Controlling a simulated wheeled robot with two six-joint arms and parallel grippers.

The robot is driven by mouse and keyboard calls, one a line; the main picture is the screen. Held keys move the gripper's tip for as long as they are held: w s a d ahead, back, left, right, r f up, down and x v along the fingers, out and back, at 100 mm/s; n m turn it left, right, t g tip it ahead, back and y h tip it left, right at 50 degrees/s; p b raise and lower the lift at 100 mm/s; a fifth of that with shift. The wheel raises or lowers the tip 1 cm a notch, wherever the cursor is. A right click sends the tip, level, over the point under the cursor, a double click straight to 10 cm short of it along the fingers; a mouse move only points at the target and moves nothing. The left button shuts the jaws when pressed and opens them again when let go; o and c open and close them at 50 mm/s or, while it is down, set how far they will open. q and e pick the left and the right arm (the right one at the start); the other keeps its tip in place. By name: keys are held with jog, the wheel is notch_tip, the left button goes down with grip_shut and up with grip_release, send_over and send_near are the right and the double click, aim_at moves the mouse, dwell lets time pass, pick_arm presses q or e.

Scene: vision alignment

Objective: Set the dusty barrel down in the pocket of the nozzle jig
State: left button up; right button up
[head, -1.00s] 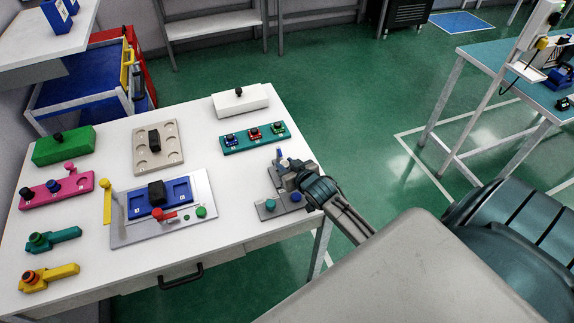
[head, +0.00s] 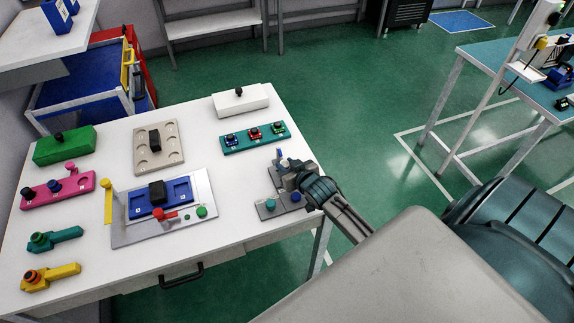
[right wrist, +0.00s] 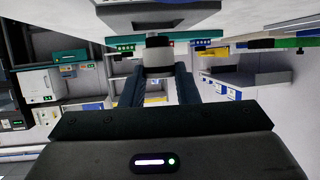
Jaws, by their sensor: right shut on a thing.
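My right gripper (head: 286,169) is over the right edge of the white table, above a grey fixture (head: 266,211) that it partly hides. The fixture has a teal knob and a blue knob at its front and a blue-topped post behind; I take it for the nozzle jig. In the right wrist view my right gripper (right wrist: 158,78) is shut on a pale grey barrel (right wrist: 158,57) with a dark end. The barrel is between the two fingers. Its pocket is hidden in the head view, and I cannot tell whether barrel and jig touch. My left gripper is not in view.
A teal rack (head: 254,138) and a white box (head: 240,101) stand behind the gripper. A blue tray on a grey plate (head: 205,184), a beige tray (head: 143,133), and green, pink, teal and yellow fixtures fill the left. White tabletop is bare between plate and jig.

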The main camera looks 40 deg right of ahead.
jog(key=shift+f+b, duration=0.4)
jog(key=shift+f, duration=0.55)
dwell(0.4)
jog(key=o, duration=1.1)
jog(key=shift+s+r, duration=0.1)
jog(key=shift+s, duration=0.35)
jog(key=b+v, duration=0.2)
jog(key=v, duration=0.6)
jog(key=shift+s+a+r, duration=0.1)
jog(key=shift+s, duration=0.2)
jog(key=shift+s+r, duration=0.35)
jog(key=shift+s, duration=0.2)
